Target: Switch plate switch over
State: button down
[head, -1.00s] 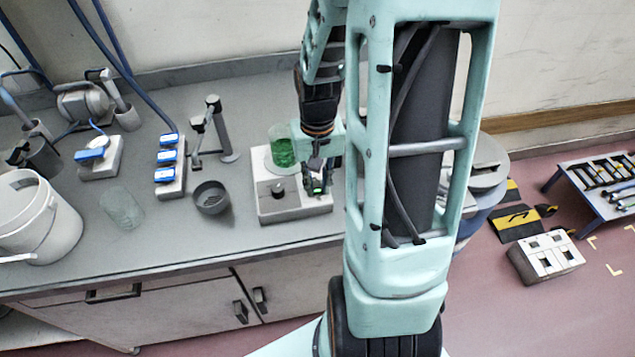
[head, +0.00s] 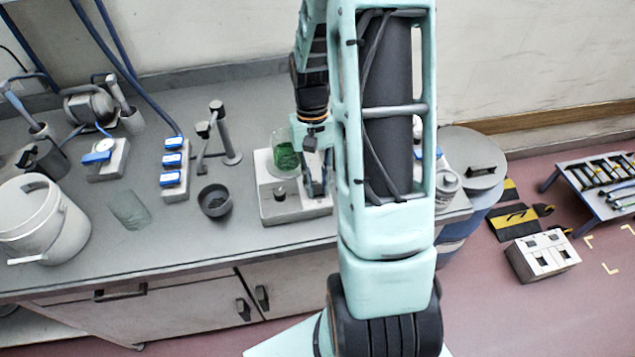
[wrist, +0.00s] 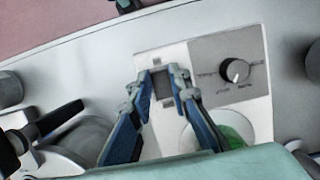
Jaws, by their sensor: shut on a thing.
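The hotplate (head: 290,213) is a pale box on the bench, with a dark round knob (head: 280,194) on its top. It also shows in the wrist view, where the knob (wrist: 236,70) sits on a grey panel. The plate switch (wrist: 162,84) is a dark rectangle to the left of that panel. My gripper (wrist: 163,76) has its two fingertips on either side of the switch and is shut on it. In the head view my gripper (head: 317,188) is over the right part of the hotplate. A glass beaker with green contents (head: 286,156) stands behind the knob.
A white bucket (head: 40,222) is at the far left.

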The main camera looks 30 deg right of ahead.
jog(key=c, duration=1.8)
grip_release()
jog(key=shift+r, duration=0.1)
jog(key=v, duration=1.2)
